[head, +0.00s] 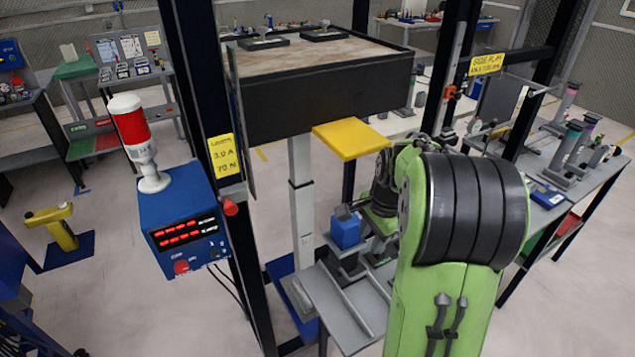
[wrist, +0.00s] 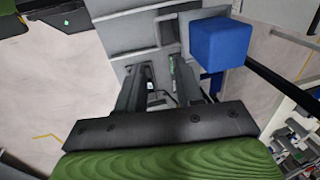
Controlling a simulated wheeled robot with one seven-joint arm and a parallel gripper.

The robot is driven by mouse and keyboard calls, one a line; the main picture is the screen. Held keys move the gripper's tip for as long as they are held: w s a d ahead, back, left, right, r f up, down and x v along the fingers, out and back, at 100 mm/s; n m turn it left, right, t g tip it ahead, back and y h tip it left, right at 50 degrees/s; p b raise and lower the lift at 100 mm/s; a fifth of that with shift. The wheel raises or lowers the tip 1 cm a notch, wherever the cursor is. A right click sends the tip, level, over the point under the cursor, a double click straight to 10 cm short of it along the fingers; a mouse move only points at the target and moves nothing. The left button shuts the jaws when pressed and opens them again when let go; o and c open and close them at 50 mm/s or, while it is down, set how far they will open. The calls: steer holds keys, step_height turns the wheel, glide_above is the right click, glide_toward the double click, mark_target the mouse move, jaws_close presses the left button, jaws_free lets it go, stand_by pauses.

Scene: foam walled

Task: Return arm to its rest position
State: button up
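My green arm (head: 450,270) fills the lower right of the head view and is bent over toward the grey work table. In the wrist view my gripper (wrist: 160,75) shows two dark fingers set apart, with nothing seen between them. A blue cube (wrist: 220,45) sits on a grey block just right of the fingers, apart from them. The cube (head: 345,230) also shows in the head view, left of my arm. The gripper is mostly hidden behind the arm in the head view.
A grey table (head: 345,315) with rails lies below the gripper. A yellow plate (head: 351,138) and a large black-sided box (head: 330,95) stand above and behind. Dark posts flank the station. A blue control box (head: 185,222) with a red-and-white lamp (head: 133,130) is at left.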

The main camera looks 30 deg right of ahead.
steer(key=s+a+r+n+t, duration=0.1)
steer(key=s+a+r+n, duration=0.1)
steer(key=a+r+n, duration=0.3)
steer(key=s+a+r+n+t, duration=0.1)
steer(key=s+a+r+n, duration=0.15)
steer(key=a, duration=0.35)
steer(key=s+a+r+n+t, duration=0.1)
steer(key=s+a+n, duration=0.7)
steer(key=s+n, duration=0.2)
steer(key=shift+s+a+t, duration=0.15)
steer(key=shift+s+t, duration=0.15)
steer(key=shift+s, duration=0.9)
